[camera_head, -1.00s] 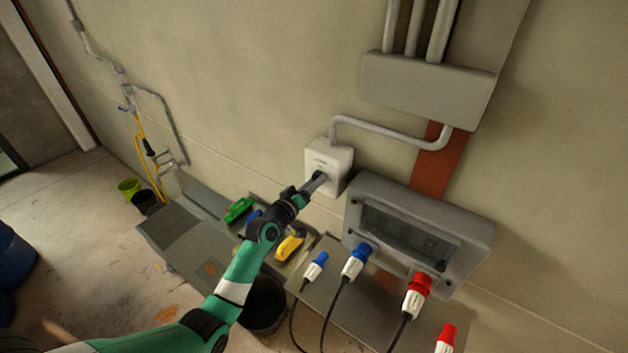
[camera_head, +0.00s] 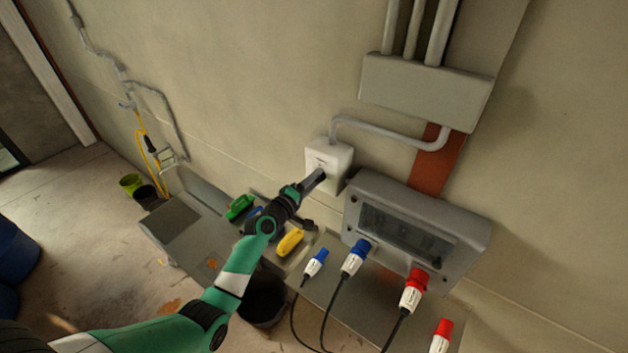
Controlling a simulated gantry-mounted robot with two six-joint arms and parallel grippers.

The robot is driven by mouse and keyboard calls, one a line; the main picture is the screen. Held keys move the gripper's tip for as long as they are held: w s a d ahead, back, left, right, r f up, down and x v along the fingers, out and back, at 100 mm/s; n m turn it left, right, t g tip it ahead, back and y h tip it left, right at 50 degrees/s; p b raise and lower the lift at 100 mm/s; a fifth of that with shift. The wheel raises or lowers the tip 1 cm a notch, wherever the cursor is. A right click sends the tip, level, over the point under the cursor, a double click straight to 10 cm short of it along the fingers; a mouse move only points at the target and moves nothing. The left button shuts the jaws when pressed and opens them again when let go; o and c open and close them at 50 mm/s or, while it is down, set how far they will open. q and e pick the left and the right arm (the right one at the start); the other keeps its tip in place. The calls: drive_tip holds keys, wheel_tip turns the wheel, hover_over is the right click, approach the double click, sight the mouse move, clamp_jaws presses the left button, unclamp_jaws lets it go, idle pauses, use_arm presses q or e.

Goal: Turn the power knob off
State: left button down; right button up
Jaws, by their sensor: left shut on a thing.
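A white switch box (camera_head: 335,160) is mounted on the wall, with a grey conduit leaving its top. The power knob on its front face is hidden behind my gripper. My left gripper (camera_head: 322,173) reaches up from the lower left, its tips at the front of the white box. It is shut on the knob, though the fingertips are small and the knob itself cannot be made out. My right gripper is not in view.
A grey socket panel (camera_head: 420,228) sits right of the box, with blue (camera_head: 362,246) and red (camera_head: 416,277) plugs and hanging cables. Below is a workbench with green (camera_head: 240,206) and yellow (camera_head: 290,242) brushes. A black bucket (camera_head: 262,298) stands beneath my arm.

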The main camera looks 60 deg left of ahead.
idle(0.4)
use_arm(q)
drive_tip(key=shift+c, duration=1.6)
unclamp_jaws()
drive_tip(key=v, duration=1.1)
drive_tip(key=shift+s+d+p, duration=0.15)
drive_tip(key=shift+s+p, duration=0.1)
drive_tip(key=shift+p, duration=0.1)
